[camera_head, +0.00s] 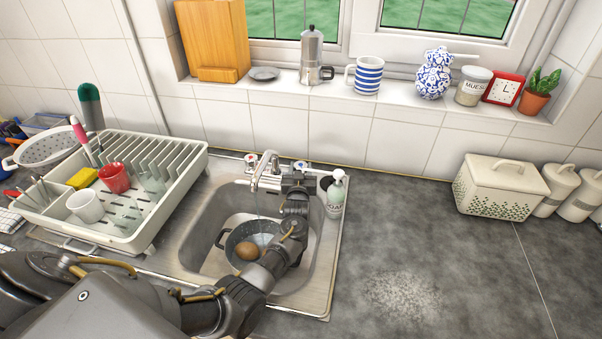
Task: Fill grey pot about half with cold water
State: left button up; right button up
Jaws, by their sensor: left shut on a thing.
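The grey pot (232,238) sits in the sink basin (198,240), under the tap spout (264,163). A thin stream of water seems to fall from the spout into the pot. A round brown object (247,251) lies in the pot; some water seems to be around it, but its level is hard to tell. My left arm reaches across the right side of the basin and partly covers it. My left gripper (299,172) is shut on the right tap knob (302,164), right of the spout. The left tap knob (250,159) is free. My right gripper is not in view.
A soap bottle (336,194) stands just right of my left gripper. A dish rack (110,215) with cups fills the left counter. A cream bread bin (500,187) stands at the far right.

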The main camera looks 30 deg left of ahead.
pick_arm(q)
jog(key=shift+f+n+g+y+b, duration=0.1)
jog(key=shift+n+g+y+b, duration=0.7)
jog(key=shift+n+y+b, duration=0.55)
jog(key=shift+m+y, duration=0.25)
jog(key=o, duration=1)
